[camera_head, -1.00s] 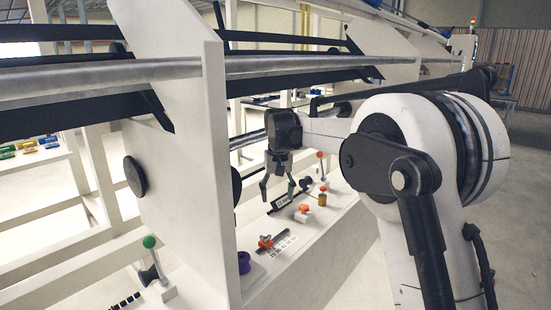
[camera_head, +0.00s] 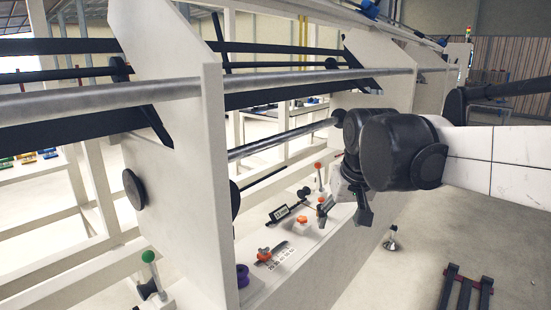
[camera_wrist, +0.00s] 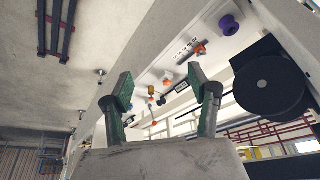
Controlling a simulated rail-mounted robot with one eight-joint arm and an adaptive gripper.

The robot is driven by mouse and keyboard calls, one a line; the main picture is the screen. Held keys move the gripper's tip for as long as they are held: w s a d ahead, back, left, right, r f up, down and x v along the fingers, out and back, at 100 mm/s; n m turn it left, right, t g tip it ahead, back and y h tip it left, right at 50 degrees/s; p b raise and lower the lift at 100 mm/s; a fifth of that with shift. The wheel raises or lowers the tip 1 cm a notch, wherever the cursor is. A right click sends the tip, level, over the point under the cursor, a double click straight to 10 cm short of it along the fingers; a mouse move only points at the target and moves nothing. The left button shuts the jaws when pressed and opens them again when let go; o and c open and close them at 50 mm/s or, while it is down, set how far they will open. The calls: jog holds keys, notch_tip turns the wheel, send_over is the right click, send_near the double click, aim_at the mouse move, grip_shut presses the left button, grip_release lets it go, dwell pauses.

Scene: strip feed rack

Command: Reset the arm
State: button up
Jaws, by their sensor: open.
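My gripper (camera_head: 345,205) hangs at the right of the rack's white shelf in the head view, partly hidden by my own arm. In the wrist view my gripper (camera_wrist: 165,95) shows two green-grey fingers spread apart with nothing between them. My arm stretches in from the right edge of the head view.
The white shelf (camera_head: 290,275) carries an orange-handled clamp (camera_head: 264,254), a purple spool (camera_head: 242,275), a black device (camera_head: 288,211) and an orange-topped lever (camera_head: 318,176). A green-knobbed lever (camera_head: 149,257) stands left of the white panel (camera_head: 190,200). A dark rack (camera_head: 466,292) lies on the floor.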

jog(key=s+d+f+t, duration=0.1)
jog(key=s+d+f, duration=0.2)
jog(key=s, duration=0.6)
jog(key=s+d+f+m+t+p, duration=0.1)
jog(key=s+f, duration=0.3)
jog(key=s, duration=0.5)
jog(key=shift+s+d+f+t, duration=0.15)
jog(key=shift+s+d+t, duration=0.25)
jog(key=shift+d, duration=0.5)
